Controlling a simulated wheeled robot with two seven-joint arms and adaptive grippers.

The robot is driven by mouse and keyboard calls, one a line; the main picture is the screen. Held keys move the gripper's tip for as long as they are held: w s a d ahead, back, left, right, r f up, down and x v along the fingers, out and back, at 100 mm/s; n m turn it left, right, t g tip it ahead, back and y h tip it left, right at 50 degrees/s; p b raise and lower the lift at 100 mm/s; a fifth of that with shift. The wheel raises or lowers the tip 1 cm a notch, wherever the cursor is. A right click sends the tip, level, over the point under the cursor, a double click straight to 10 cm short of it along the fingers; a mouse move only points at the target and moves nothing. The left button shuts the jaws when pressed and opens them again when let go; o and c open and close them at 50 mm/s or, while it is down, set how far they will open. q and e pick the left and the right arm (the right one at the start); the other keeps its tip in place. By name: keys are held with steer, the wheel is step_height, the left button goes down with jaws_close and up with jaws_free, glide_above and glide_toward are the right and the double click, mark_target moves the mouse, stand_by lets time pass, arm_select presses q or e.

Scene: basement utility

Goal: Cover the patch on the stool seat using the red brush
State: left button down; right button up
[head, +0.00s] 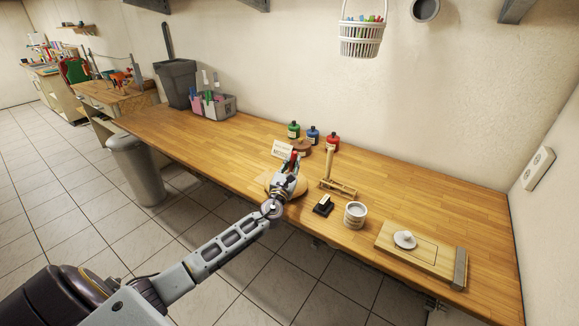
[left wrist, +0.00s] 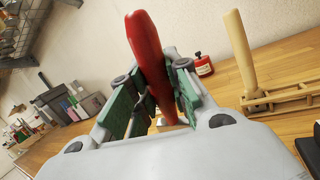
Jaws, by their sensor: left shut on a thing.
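My left gripper (head: 291,168) is over the front part of the workbench. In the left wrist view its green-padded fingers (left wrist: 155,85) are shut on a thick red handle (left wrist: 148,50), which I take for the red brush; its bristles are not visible. A bit of red shows at the fingertips in the head view. A round pale wooden disc (head: 263,181), likely the stool seat, lies mostly behind and under the gripper. The patch on it is hidden from view, and I cannot tell whether the brush touches it. My right gripper is not in view.
Green, blue and red bottles (head: 312,135) stand behind a small card (head: 283,149). To the right are a wooden rack (head: 338,187) with an upright pale handle, a black block (head: 323,205), a grey-white pot (head: 355,214) and a wooden board (head: 425,255). The bench's back right is clear.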

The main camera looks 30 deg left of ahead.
arm_select(q)
steer(key=shift+w, duration=0.25)
steer(key=shift+s, duration=0.15)
steer(key=shift+s+p, duration=0.3)
steer(key=shift+s, duration=0.75)
steer(key=shift+w, duration=0.1)
steer(key=shift+w, duration=0.55)
steer(key=shift+r, duration=0.1)
